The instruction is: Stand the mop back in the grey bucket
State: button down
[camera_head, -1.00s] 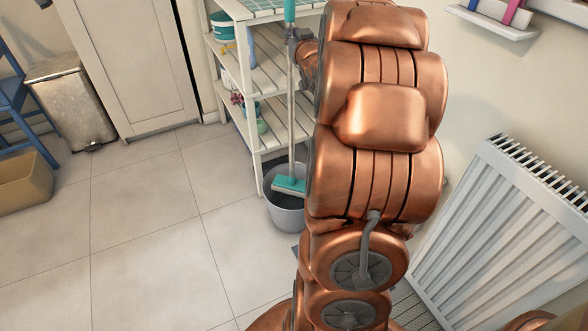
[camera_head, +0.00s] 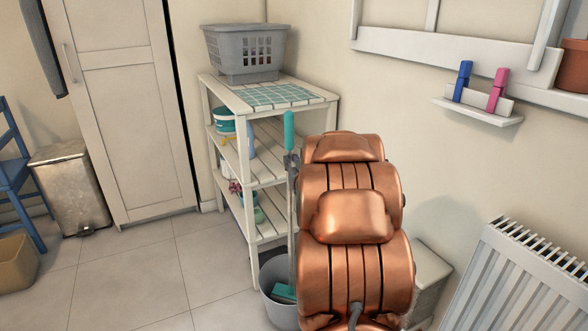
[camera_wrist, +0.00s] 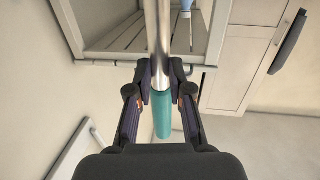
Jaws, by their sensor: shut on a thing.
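The mop has a teal hand grip (camera_head: 289,131), a thin metal pole (camera_head: 291,215) and a teal head (camera_head: 284,292). It stands nearly upright. Its head shows within the opening of the grey bucket (camera_head: 266,283); whether it touches the bottom is hidden. My gripper (camera_head: 292,160) is shut on the pole just below the teal grip. In the wrist view, the fingers of my gripper (camera_wrist: 159,78) close around the pole (camera_wrist: 158,35), with the teal grip (camera_wrist: 162,117) beyond them. My arm hides the bucket's right side.
A white slatted shelf (camera_head: 312,93) stands close behind the bucket, with a grey laundry basket (camera_head: 246,60) on top. A radiator (camera_head: 505,275) is at right. A metal bin (camera_head: 70,190) stands at left. The tiled floor (camera_head: 130,285) left of the bucket is clear.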

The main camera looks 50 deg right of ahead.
jog(key=shift+d+f, duration=0.1)
jog(key=shift+f, duration=0.45)
jog(key=c, duration=1)
grip_release()
jog(key=shift+s+a, duration=0.1)
jog(key=shift+a, duration=0.1)
jog(key=shift+s+r, duration=0.1)
jog(key=shift+b+v, duration=3.75)
jog(key=shift+v, duration=2)
